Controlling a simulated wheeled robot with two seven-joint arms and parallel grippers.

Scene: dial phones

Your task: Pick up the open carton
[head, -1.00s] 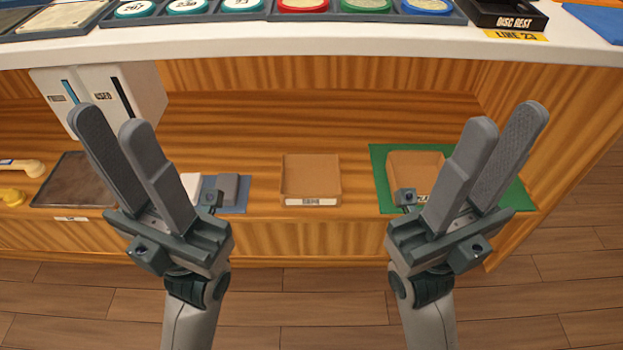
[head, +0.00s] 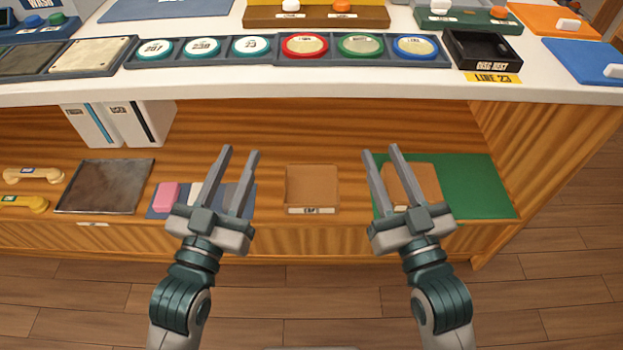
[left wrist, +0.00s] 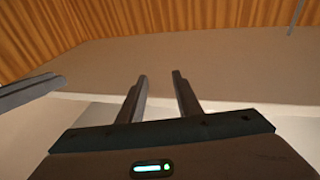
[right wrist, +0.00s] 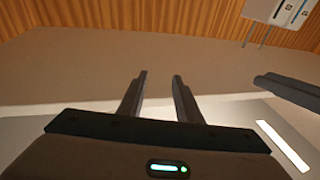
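A brown carton with an open top and a label on its front (head: 312,185) sits on the lower shelf, between my two grippers. A second brown carton (head: 427,182) lies on a green mat (head: 478,185) to the right, partly hidden by my right gripper. My left gripper (head: 240,151) is open and empty, left of the middle carton. My right gripper (head: 380,150) is open and empty, in front of the mat's left edge. Both wrist views show parted fingers with nothing between them; no carton can be made out there.
The white counter (head: 300,83) overhangs the shelf, with disc trays (head: 275,62) on it. On the shelf's left are white boxes (head: 140,122), a dark metal tray (head: 105,187), phone handsets (head: 33,175) and a blue mat with a pink block (head: 166,196).

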